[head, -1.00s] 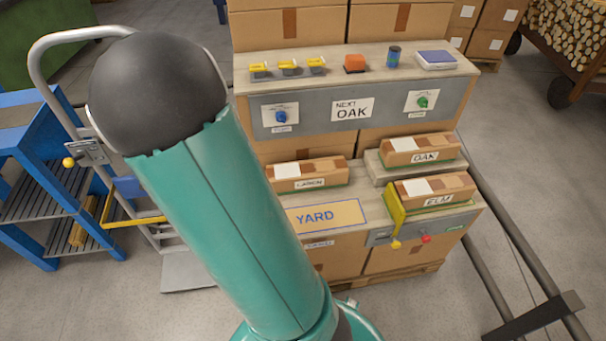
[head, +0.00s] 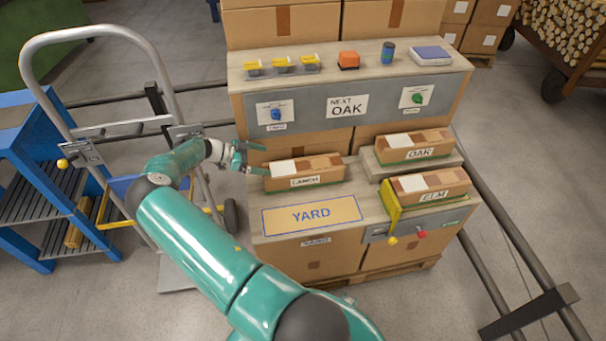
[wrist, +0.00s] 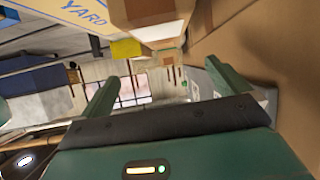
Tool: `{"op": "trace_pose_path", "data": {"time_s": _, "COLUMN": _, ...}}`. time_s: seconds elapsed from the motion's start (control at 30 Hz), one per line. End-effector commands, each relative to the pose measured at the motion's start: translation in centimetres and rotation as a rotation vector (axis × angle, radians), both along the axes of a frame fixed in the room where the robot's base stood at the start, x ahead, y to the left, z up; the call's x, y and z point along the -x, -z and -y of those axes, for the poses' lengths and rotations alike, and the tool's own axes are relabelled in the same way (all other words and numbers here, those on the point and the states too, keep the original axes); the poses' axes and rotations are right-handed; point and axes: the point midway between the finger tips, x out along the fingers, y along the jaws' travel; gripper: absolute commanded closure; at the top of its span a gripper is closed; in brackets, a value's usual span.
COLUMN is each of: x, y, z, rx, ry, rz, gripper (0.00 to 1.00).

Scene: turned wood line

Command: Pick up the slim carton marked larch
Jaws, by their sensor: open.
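The slim carton marked larch (head: 318,178) lies on the wooden top of the front stand, label facing me, at the back left behind the yard panel. My gripper (head: 260,158) is just left of the carton's left end, open, with its fingers pointing right toward it. It looks empty. I cannot tell whether a finger touches the carton. In the wrist view the two green fingers (wrist: 163,92) are spread wide, and cardboard surfaces show beyond and beside them; I cannot tell which belongs to the larch carton.
The oak carton (head: 415,150) sits on a raised block to the right. The elm carton (head: 432,189) is in front of it, beside a yellow plate (head: 390,207). The yard panel (head: 311,214) lies in front. A grey control panel (head: 300,113) rises behind. A hand truck (head: 92,152) stands left.

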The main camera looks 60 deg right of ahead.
Motion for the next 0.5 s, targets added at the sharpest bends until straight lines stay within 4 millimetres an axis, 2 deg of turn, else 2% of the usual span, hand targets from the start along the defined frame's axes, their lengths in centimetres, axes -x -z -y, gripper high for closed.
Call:
{"op": "trace_pose_path", "data": {"time_s": 0.23, "x": 0.8, "y": 1.7, "z": 1.1, "rx": 0.067, "ry": 0.004, "rz": -0.014, "gripper": 0.00}}
{"op": "trace_pose_path", "data": {"time_s": 0.5, "x": 4.0, "y": 3.5, "z": 3.9, "rx": 0.066, "ry": 0.006, "rz": -0.014, "gripper": 0.00}}
